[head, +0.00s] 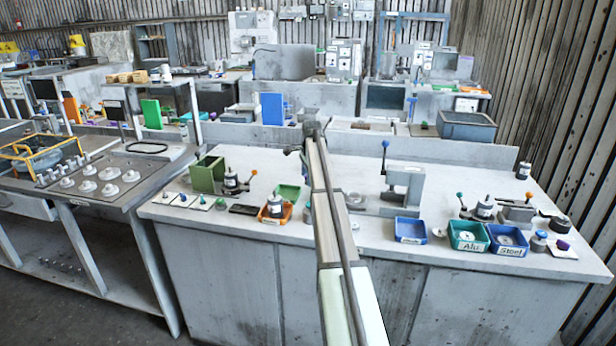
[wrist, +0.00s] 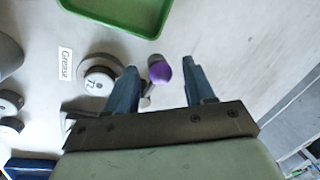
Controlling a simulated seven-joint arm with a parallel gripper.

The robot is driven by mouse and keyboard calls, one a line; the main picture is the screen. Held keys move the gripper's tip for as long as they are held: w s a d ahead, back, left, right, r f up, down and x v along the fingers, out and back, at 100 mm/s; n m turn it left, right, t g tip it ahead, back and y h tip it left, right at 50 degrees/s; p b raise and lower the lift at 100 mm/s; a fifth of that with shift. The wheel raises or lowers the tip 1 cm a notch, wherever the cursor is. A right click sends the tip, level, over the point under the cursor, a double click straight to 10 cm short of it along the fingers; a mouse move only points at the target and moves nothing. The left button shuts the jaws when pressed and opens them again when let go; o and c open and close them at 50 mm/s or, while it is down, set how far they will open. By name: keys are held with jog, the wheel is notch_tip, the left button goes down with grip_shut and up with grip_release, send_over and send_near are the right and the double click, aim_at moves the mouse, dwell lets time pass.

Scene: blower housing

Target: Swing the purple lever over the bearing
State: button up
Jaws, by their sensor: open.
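In the wrist view, the purple knob (wrist: 161,72) of a short grey lever sits between the two blue fingers of my gripper (wrist: 159,69). My gripper is open, with a gap on both sides of the knob. The lever's lower part runs down toward the palm and is partly hidden. Left of the left finger is a round metal piece (wrist: 100,80) with a pale marked top; I cannot tell whether it is the bearing. In the head view, my arm covers the middle of the bench and I cannot make out this lever or the fingers clearly.
A green tray (wrist: 122,25) lies beyond the knob, with a "Grease" label (wrist: 65,64) left of it. More round parts (wrist: 10,103) and a blue bin (wrist: 30,168) are at left. The bench top right of the fingers is clear.

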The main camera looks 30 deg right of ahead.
jog(key=c, duration=1)
jog(key=n, duration=0.1)
jog(key=s+n, duration=0.1)
jog(key=n, duration=0.1)
jog(key=a+n, duration=0.1)
jog(key=shift+s+y, duration=0.3)
jog(key=shift+y, duration=0.1)
jog(key=n, duration=0.1)
jog(key=s+n, duration=0.1)
jog(key=n, duration=0.1)
jog(key=s+n, duration=0.1)
jog(key=n, duration=0.1)
jog(key=shift+a+y, duration=0.15)
jog(key=shift+y, duration=0.25)
jog(key=n, duration=0.1)
jog(key=s+n, duration=0.1)
jog(key=n, duration=0.1)
jog(key=n+g, duration=0.1)
jog(key=shift+s+d+y, duration=0.25)
jog(key=shift+s+y, duration=0.05)
jog(key=shift+s, duration=0.1)
jog(key=shift+s+d+n+g, duration=0.2)
jog(key=shift+s+n, duration=0.1)
jog(key=shift+n, duration=0.55)
jog(key=shift+s+d+n+g, duration=0.1)
jog(key=shift+s+d+n, duration=0.15)
jog(key=shift+n, duration=0.55)
jog(key=shift+s+d+n+g, duration=0.15)
jog(key=shift+s+n, duration=0.15)
jog(key=shift+n, duration=0.55)
